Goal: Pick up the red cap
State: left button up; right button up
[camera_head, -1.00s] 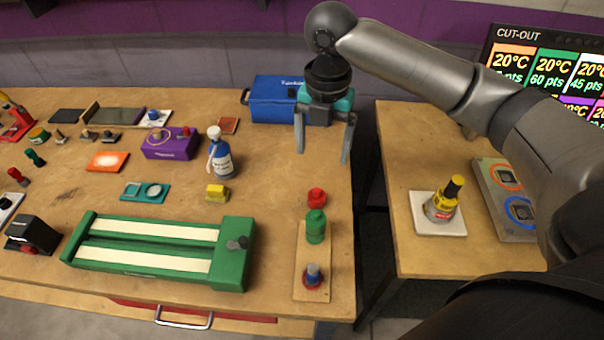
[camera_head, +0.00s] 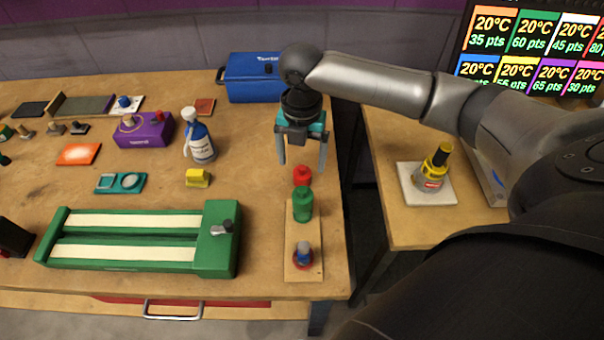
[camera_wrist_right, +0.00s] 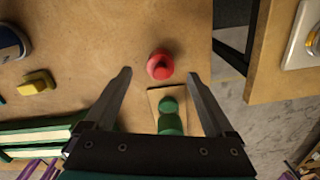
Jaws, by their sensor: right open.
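The red cap (camera_head: 302,175) stands on the wooden table near its right edge, just behind a wooden board. In the right wrist view the red cap (camera_wrist_right: 160,65) lies a little beyond the fingertips, roughly in line with the gap between them. My right gripper (camera_head: 303,166) is open and empty, pointing down above and slightly behind the cap. Its two fingers (camera_wrist_right: 158,75) are spread wide in the wrist view. My left gripper does not show.
The wooden board (camera_head: 304,228) holds a green cap (camera_head: 302,204) and a blue-and-red piece (camera_head: 303,255). A green slot track (camera_head: 218,255) stands left. A yellow block (camera_head: 198,178), white-blue bottle (camera_head: 199,143) and blue toolbox (camera_head: 252,82) stand further back.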

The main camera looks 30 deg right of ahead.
aim_at(302, 167)
notch_tip(302, 167, down, 4)
jog(key=shift+r+b, duration=0.1)
jog(key=shift+b, duration=0.3)
jog(key=c, duration=1.4)
jog(key=shift+r, duration=0.1)
